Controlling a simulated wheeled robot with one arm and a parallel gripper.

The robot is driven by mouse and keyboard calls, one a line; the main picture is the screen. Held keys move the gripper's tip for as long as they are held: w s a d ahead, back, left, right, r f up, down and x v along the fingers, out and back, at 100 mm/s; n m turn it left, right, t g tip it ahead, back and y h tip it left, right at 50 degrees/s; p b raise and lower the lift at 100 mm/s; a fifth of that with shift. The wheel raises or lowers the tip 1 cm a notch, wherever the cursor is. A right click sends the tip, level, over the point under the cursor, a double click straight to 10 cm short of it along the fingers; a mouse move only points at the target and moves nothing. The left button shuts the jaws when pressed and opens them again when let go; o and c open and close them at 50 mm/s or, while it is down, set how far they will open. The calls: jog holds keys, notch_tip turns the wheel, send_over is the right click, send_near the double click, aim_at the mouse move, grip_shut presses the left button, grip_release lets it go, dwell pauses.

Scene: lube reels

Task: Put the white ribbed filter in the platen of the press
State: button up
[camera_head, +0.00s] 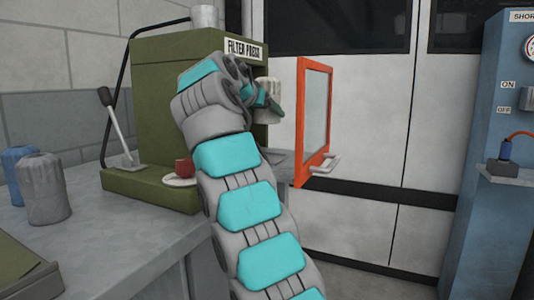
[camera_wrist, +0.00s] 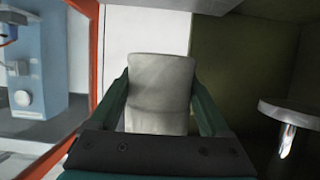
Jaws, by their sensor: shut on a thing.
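The white ribbed filter (camera_wrist: 160,92) is between the two green fingers of my gripper (camera_wrist: 161,108), which is shut on it. In the head view the filter (camera_head: 268,115) shows partly behind my wrist, at the open front of the green press (camera_head: 150,95) labelled FILTER PRESS. The wrist view shows a green inner wall (camera_wrist: 230,70) beside the filter. A round pale plate on a shiny rod (camera_wrist: 293,111) is to the right, apart from the filter; I cannot tell whether it is the platen. My arm hides most of the press opening in the head view.
The orange-framed glass door (camera_head: 315,120) stands open right of my gripper; its frame (camera_wrist: 97,60) is close in the wrist view. A lever (camera_head: 115,125), a red object (camera_head: 184,167) on a white saucer (camera_head: 178,181), and blue and grey canisters (camera_head: 46,190) are left. A blue cabinet (camera_head: 485,210) stands far right.

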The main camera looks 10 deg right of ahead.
aim_at(266, 159)
notch_tip(266, 159, down, 10)
jog(key=b, duration=0.9)
jog(key=shift+b, duration=0.35)
jog(key=shift+r, duration=0.1)
jog(key=o, duration=1.4)
